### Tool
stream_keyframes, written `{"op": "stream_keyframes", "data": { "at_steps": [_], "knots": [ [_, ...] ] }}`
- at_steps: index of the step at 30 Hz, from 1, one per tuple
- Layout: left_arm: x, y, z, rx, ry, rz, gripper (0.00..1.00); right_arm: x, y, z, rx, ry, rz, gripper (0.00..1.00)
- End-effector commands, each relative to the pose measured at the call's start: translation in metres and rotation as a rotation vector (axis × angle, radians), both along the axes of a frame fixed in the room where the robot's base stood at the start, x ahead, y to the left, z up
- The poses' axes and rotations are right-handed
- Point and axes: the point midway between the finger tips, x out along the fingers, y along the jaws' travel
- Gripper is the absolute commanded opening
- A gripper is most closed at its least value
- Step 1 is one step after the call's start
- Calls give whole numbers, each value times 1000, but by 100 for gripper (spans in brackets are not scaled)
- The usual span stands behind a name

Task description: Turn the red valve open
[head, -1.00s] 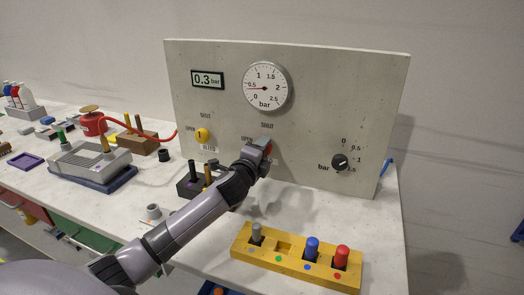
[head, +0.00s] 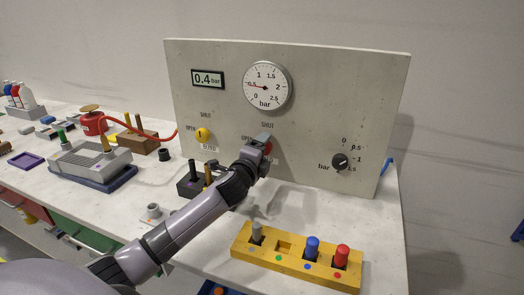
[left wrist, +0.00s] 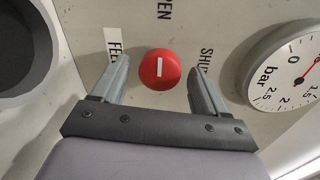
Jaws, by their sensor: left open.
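The red valve (left wrist: 160,69) is a round knob on the grey panel, seen face-on in the left wrist view. Its white line runs up and down there, in line with the OPEN lettering above and across from SHUT at the right. My left gripper (left wrist: 159,74) is open, with one finger on each side of the knob and gaps visible between fingers and knob. In the head view my left gripper (head: 260,147) is at the panel and hides most of the red valve (head: 268,147).
The panel (head: 330,100) also carries a yellow valve (head: 202,134), a display (head: 208,79) reading 0.4 bar, a round gauge (head: 266,86) and a black knob (head: 340,161). A yellow block with pegs (head: 300,270) and a black block (head: 188,188) stand in front.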

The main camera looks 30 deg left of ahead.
Motion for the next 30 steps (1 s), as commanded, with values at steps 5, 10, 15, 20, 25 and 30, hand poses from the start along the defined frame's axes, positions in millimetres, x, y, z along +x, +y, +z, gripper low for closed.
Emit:
{"op": "stream_keyframes", "data": {
  "at_steps": [5,10,15,20,25,30],
  "knots": [
    [-16,-3,1,1,0,-1,74,0,0,0,0,0,0,43],
    [-37,-9,1,-1,2,-1,74,0,0,-1,0,0,0,43],
    [-56,-13,3,0,2,0,74,0,0,-2,0,0,0,43],
    [-65,-15,3,-1,2,0,74,0,0,-2,0,0,0,43],
    [-67,-16,4,-1,1,1,74,0,0,-2,0,0,0,43],
    [-67,-16,4,-1,1,1,74,0,0,-2,0,0,0,43]
  ]
}}
